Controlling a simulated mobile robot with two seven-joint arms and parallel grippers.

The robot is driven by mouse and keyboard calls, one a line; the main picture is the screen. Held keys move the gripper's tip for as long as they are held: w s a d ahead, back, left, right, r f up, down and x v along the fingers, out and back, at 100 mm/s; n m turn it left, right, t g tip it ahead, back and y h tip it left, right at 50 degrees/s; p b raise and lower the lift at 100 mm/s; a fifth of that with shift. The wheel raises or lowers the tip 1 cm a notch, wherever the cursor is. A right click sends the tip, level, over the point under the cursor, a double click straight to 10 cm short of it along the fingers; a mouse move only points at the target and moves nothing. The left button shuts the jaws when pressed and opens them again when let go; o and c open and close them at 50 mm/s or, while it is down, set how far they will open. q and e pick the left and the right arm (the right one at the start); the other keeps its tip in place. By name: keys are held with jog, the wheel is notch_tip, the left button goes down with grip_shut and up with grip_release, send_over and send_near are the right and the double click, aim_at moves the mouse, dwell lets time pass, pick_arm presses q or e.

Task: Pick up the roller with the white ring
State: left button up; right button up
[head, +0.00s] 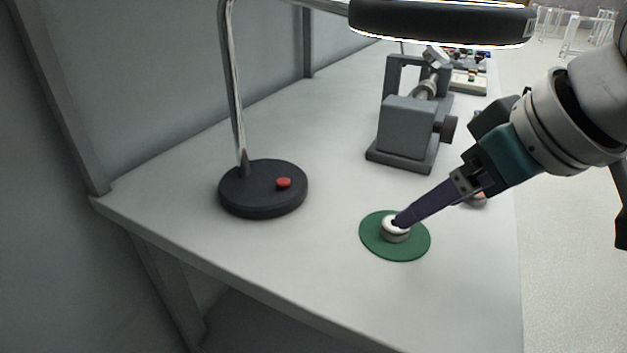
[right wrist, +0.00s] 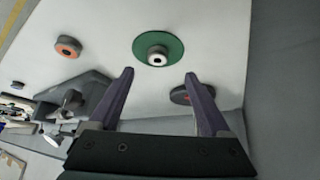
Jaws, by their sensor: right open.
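The roller with the white ring (head: 394,237) stands on a round green mat (head: 376,247) on the grey table. In the right wrist view the roller (right wrist: 157,60) shows a white ring around a dark centre, on the green mat (right wrist: 175,44). My right gripper (right wrist: 159,75) is open, with purple fingers spread and nothing between them. The roller lies beyond the fingertips, roughly centred between them. In the head view my right gripper (head: 401,221) comes in from the right, and its tip covers part of the roller's top. My left gripper is not in view.
A second roller with an orange ring (right wrist: 68,47) stands to the side. A lamp with a black base (head: 262,189) and red button stands left; its ring head (head: 440,22) hangs above. A grey bench device (head: 407,127) stands behind the mat. The table's front is clear.

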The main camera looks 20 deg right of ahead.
aim_at(406, 231)
jog(key=shift+x, duration=1.2)
jog(key=b+x, duration=0.2)
jog(key=x, duration=0.2)
jog(key=shift+w+d+f, duration=0.15)
jog(key=shift+w+f, duration=0.05)
jog(key=shift+f, duration=0.05)
jog(key=shift+w+f, duration=0.25)
jog(key=shift+f, duration=0.1)
grip_shut()
